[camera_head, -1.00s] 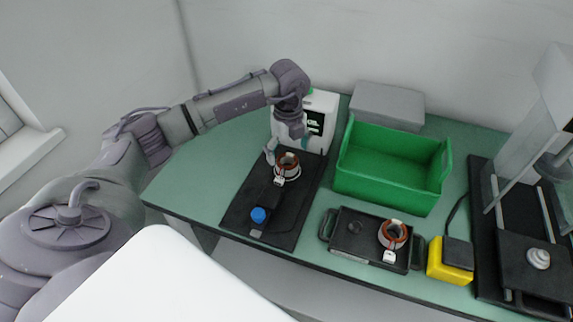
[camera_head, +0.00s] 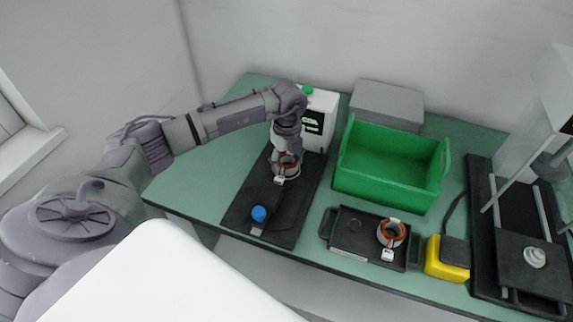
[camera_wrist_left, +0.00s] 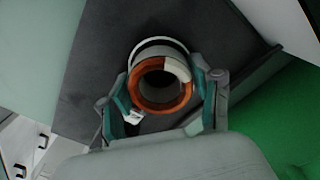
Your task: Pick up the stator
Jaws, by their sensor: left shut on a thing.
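A stator (camera_head: 287,167), a ring with a copper-orange winding and a white tag, is at the back of the black fixture plate (camera_head: 243,205). In the left wrist view the stator (camera_wrist_left: 160,88) sits between the teal fingers of my left gripper (camera_wrist_left: 162,100), which is shut on it from both sides. In the head view this gripper (camera_head: 287,158) is partly hidden by its own wrist. I cannot tell whether the stator still touches the plate. A second stator (camera_head: 392,234) lies in the black tray (camera_head: 345,265). My right gripper is not in view.
A blue knob (camera_head: 259,213) stands on the plate's near part. A white tester box (camera_head: 318,120) is just behind, and a green bin (camera_head: 385,190) is to the right. A yellow block (camera_head: 446,262) and a black-based press (camera_head: 520,260) are farther right. The table's left part is clear.

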